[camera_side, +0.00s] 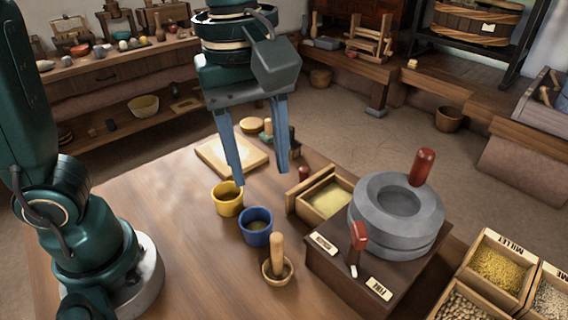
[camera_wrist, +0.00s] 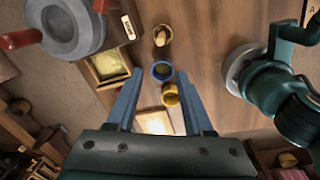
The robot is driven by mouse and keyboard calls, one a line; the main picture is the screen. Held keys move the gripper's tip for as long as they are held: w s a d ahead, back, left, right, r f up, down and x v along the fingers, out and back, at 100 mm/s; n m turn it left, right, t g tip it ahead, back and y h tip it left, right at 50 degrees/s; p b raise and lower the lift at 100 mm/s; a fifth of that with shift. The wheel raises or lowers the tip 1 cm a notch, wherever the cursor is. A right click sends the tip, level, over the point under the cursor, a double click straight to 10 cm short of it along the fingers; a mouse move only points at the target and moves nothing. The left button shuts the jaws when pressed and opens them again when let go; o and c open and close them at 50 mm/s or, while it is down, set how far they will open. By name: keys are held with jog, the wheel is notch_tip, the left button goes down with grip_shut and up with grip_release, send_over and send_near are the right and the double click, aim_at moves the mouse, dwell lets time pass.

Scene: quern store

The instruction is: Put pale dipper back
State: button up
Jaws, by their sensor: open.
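A pale wooden upright handle (camera_side: 277,252) stands in a small round wooden bowl (camera_side: 266,274) on the table; I cannot tell whether it is the pale dipper or a pestle. The wrist view shows this bowl and handle (camera_wrist: 162,36) at the top middle. My gripper (camera_side: 260,177) is open and empty, pointing down above the table behind the cups. In the wrist view its two blue fingers (camera_wrist: 159,82) are spread, with a yellow cup (camera_wrist: 170,95) and a blue cup (camera_wrist: 162,71) showing between and below them. Nothing else in view is clearly a dipper.
The yellow cup (camera_side: 228,200) and blue cup (camera_side: 256,226) stand close together. A grey stone quern (camera_side: 398,225) with red handles sits on a dark box to the right, beside a tray of yellow meal (camera_side: 328,197). A pale board (camera_side: 226,158) lies behind. Grain bins (camera_side: 497,268) are front right.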

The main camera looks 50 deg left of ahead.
jog(key=s+a+f+m+t, duration=0.2)
jog(key=a+m, duration=0.2)
jog(key=m, duration=0.2)
jog(key=s+a+f+m+t, duration=0.2)
jog(key=a+m, duration=0.3)
jog(key=m, duration=0.2)
jog(key=shift+s+t, duration=0.2)
jog(key=shift+t, duration=0.1)
